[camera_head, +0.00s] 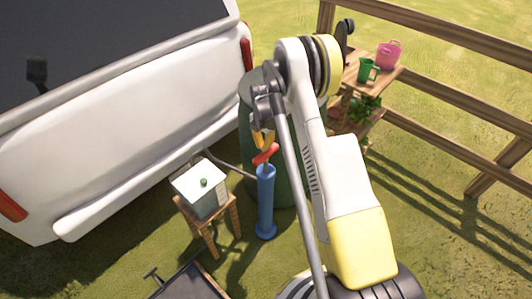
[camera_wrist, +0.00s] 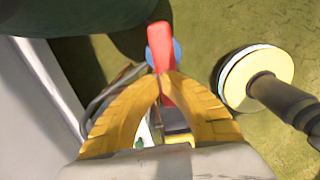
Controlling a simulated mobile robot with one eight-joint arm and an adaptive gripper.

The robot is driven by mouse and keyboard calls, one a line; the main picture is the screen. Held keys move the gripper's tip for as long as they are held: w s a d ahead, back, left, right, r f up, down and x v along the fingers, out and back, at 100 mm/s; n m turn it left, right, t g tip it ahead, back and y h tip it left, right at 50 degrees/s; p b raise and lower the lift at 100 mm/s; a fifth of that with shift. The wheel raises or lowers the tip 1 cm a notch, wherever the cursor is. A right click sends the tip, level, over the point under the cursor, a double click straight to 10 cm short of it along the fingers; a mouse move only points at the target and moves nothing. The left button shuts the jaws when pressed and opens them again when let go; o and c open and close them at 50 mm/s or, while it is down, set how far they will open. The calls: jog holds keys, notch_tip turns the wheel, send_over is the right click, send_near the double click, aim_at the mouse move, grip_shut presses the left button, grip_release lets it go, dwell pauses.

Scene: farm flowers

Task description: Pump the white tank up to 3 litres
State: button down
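The white tank (camera_head: 200,188), a box with a green knob on top, stands on a small wooden stool (camera_head: 211,238). The marks on its side are too small to read. A blue upright pump (camera_head: 266,205) with a red handle (camera_head: 265,154) stands just right of it, and a hose (camera_head: 228,164) runs between them. My gripper (camera_head: 263,139) is over the pump, its yellow fingers at the handle. In the wrist view, the fingertips (camera_wrist: 164,76) close in on both sides of the red handle (camera_wrist: 160,45). The pump body is mostly hidden beneath it.
A dark green barrel (camera_head: 256,92) stands close behind the pump. A white vehicle (camera_head: 140,130) fills the left. A wooden shelf (camera_head: 352,88) with a green mug (camera_head: 368,70) and a pink pot (camera_head: 389,55) is at the right, by a wooden fence (camera_head: 455,98). A dark tray (camera_head: 190,284) lies in front.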

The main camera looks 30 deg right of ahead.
jog(key=shift+d+r+p, duration=0.1)
jog(key=shift+r+p, duration=0.35)
jog(key=shift+r, duration=1.85)
